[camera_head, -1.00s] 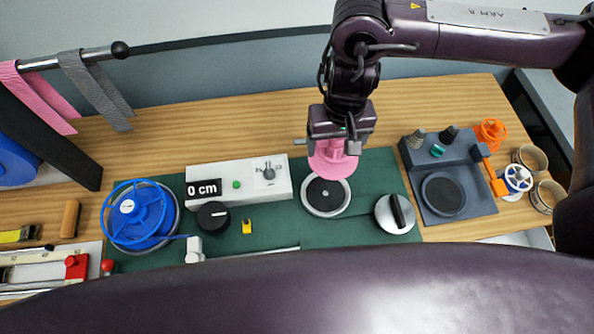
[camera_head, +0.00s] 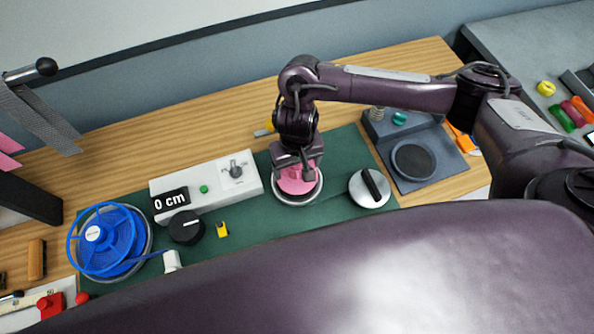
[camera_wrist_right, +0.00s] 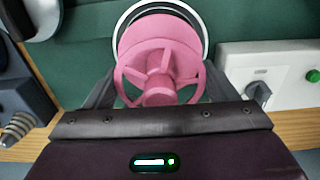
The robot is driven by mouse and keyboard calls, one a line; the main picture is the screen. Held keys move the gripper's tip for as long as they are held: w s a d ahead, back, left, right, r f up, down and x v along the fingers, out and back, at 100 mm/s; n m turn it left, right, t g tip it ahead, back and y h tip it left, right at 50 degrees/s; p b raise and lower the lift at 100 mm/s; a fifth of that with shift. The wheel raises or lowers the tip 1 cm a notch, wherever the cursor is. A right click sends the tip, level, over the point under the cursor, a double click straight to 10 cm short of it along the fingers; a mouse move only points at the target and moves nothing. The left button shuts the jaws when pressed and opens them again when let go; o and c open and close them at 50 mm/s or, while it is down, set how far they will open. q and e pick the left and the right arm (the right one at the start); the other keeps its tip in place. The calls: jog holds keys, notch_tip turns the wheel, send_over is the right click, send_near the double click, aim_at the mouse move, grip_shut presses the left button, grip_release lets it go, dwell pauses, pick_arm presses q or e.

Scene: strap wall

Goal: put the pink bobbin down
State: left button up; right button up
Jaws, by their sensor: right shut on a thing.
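The pink bobbin (camera_head: 296,182) is in my right gripper (camera_head: 298,172), at the round silver-rimmed turntable (camera_head: 297,202) on the green mat. In the right wrist view the bobbin (camera_wrist_right: 160,62) shows its spoked flange between my fingers, and the turntable's pale rim (camera_wrist_right: 203,22) shows around its far side. The gripper is shut on the bobbin. The bobbin covers most of the turntable, and I cannot tell whether it touches it. My left gripper is not in view.
A white box (camera_head: 213,187) reading "0 cm" stands left of the turntable. A silver knob disc (camera_head: 369,188) and a dark grey station (camera_head: 413,160) lie to the right. A blue spool (camera_head: 108,240) sits at the left. Green mat (camera_head: 262,227) is clear in front.

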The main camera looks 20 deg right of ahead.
aim_at(297, 172)
notch_tip(297, 172, down, 3)
jog(key=shift+f+b, duration=0.15)
jog(key=shift+b, duration=0.4)
jog(key=o, duration=1)
notch_tip(297, 172, up, 11)
jog(key=p, duration=0.3)
jog(key=shift+f, duration=0.15)
jog(key=shift+r+p, duration=0.3)
jog(key=shift+r, duration=0.45)
jog(key=shift+s, duration=0.1)
